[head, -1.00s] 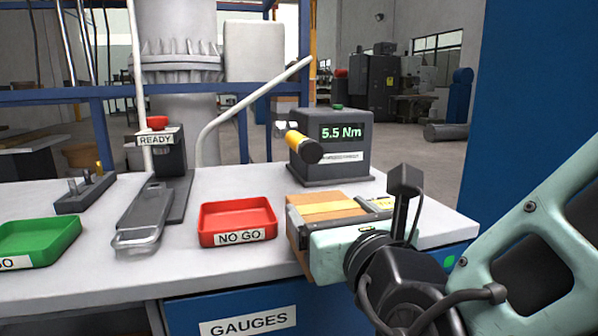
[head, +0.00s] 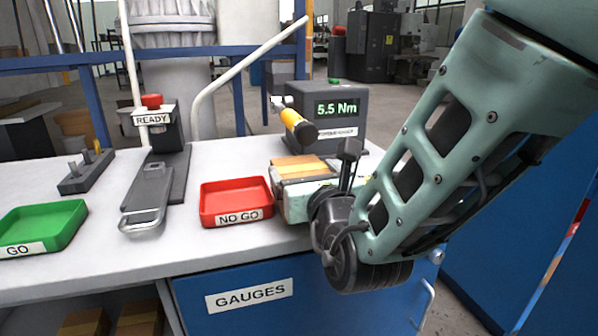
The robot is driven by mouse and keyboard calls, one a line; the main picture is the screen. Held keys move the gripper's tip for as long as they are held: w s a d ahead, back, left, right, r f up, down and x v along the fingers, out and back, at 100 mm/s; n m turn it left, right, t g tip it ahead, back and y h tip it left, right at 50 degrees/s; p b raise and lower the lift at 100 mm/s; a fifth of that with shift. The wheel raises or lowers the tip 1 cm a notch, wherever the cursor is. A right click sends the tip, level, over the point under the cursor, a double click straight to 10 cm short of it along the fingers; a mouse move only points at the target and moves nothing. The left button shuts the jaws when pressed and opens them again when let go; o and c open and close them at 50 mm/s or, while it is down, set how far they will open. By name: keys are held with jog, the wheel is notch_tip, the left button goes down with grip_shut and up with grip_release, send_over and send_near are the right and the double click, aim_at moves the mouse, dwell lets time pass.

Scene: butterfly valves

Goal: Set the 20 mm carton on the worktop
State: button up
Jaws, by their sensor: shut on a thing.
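The carton (head: 299,162) is a brown box with a paler tape strip along its top. It is at the right part of the worktop (head: 105,210), just right of the red tray and in front of the torque tester. My gripper (head: 300,177) is shut on the carton from the near side. The gripper body and wrist hide the carton's front and lower part, so I cannot tell whether its underside touches the worktop. Any size marking on the carton is not readable.
The red NO GO tray (head: 236,197) is close left of my gripper. The torque tester (head: 338,120) reading 5.5 Nm stands behind, its yellow handle (head: 298,127) reaching forward. A READY fixture (head: 158,130), green GO tray (head: 42,226) and pin block (head: 86,172) stand further left.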

aim_at(298, 164)
jog(key=x, duration=0.3)
jog(key=shift+w+a+f, duration=0.1)
jog(key=shift+w+f, duration=0.15)
jog(key=shift+w, duration=0.05)
jog(key=shift+f, duration=0.4)
jog(key=shift+f, duration=0.15)
jog(key=o, duration=1.6)
jog(key=shift+s+f, duration=0.1)
